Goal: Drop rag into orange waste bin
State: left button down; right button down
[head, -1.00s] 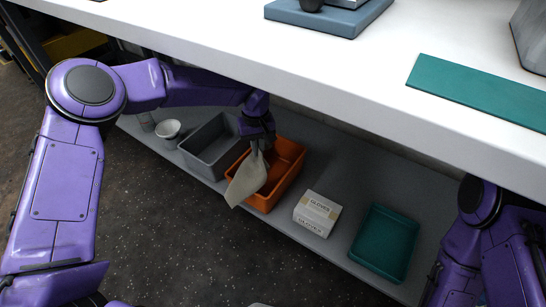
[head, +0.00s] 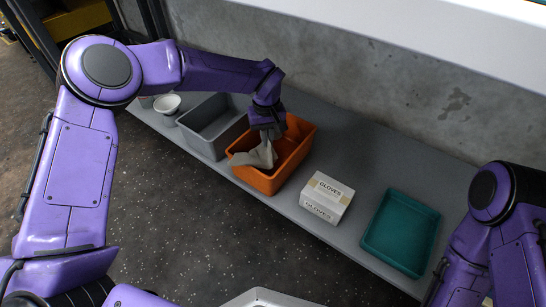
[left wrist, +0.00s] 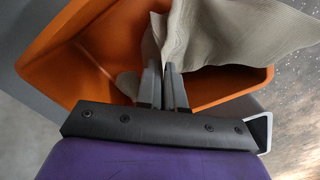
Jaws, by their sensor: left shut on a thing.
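The orange waste bin (head: 300,137) stands on the grey lower shelf in the head view. The grey-beige rag (head: 258,156) hangs from my left gripper (head: 268,130), partly over the bin's opening and across its left rim. In the left wrist view my left gripper (left wrist: 163,88) is shut on the rag (left wrist: 235,32), with the orange bin (left wrist: 110,45) below and around it. Part of the rag spreads past the bin's rim on the right there. My right arm shows at the right of the head view, but its gripper is out of frame.
A grey bin (head: 213,127) stands just left of the orange one, with a white bowl (head: 167,104) beyond it. A white gloves box (head: 327,197) and a teal tray (head: 401,232) stand to the right on the shelf (head: 355,170). The white tabletop (head: 450,35) overhangs behind.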

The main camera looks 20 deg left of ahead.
pick_arm(q)
grip_release()
notch_tip(320, 180, up, 6)
jog(key=p, duration=0.7)
jog(key=shift+f, duration=0.2)
dwell(0.3)
